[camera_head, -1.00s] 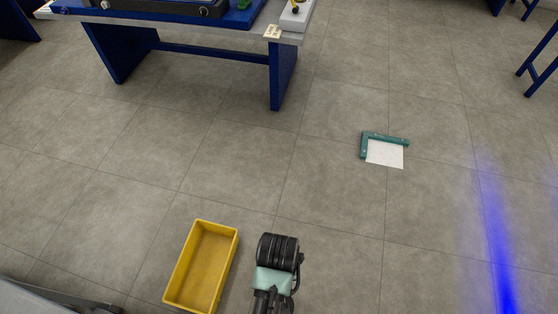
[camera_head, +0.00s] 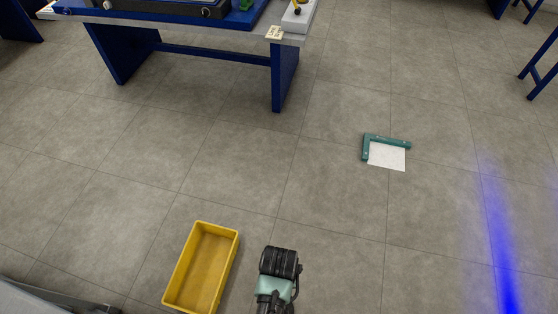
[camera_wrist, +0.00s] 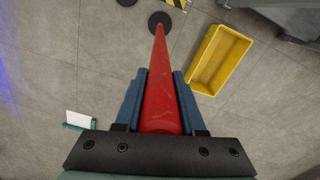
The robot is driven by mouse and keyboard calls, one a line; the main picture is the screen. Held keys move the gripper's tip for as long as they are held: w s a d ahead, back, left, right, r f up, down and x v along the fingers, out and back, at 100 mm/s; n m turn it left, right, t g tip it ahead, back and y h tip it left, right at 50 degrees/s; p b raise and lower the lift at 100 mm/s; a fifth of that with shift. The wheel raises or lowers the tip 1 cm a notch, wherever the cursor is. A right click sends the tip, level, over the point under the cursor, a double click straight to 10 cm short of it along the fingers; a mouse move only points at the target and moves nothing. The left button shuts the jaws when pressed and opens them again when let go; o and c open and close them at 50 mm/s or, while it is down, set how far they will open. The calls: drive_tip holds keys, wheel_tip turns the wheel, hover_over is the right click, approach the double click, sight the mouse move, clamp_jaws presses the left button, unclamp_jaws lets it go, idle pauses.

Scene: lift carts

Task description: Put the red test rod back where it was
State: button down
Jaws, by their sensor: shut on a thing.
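The red test rod (camera_wrist: 162,88) shows in the wrist view, long and tapering away from the camera. My gripper (camera_wrist: 158,88) is shut on it, with one blue finger on each side. The rod's far end points at a round black disc (camera_wrist: 160,20); I cannot tell whether they touch. In the head view my arm shows at the bottom middle, but the rod and the gripper's fingertips do not show there.
An empty yellow bin (camera_head: 202,268) stands on the floor left of my arm; it also shows in the wrist view (camera_wrist: 220,60). A teal corner bracket with a white sheet (camera_head: 387,155) lies on the floor. A blue workbench (camera_head: 285,75) stands behind. The floor between is clear.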

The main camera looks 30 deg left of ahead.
drive_tip(key=c, duration=0.5)
unclamp_jaws()
drive_tip(key=shift+r, duration=0.15)
wheel_tip(320, 180, up, 12)
drive_tip(key=shift+p, duration=1.05)
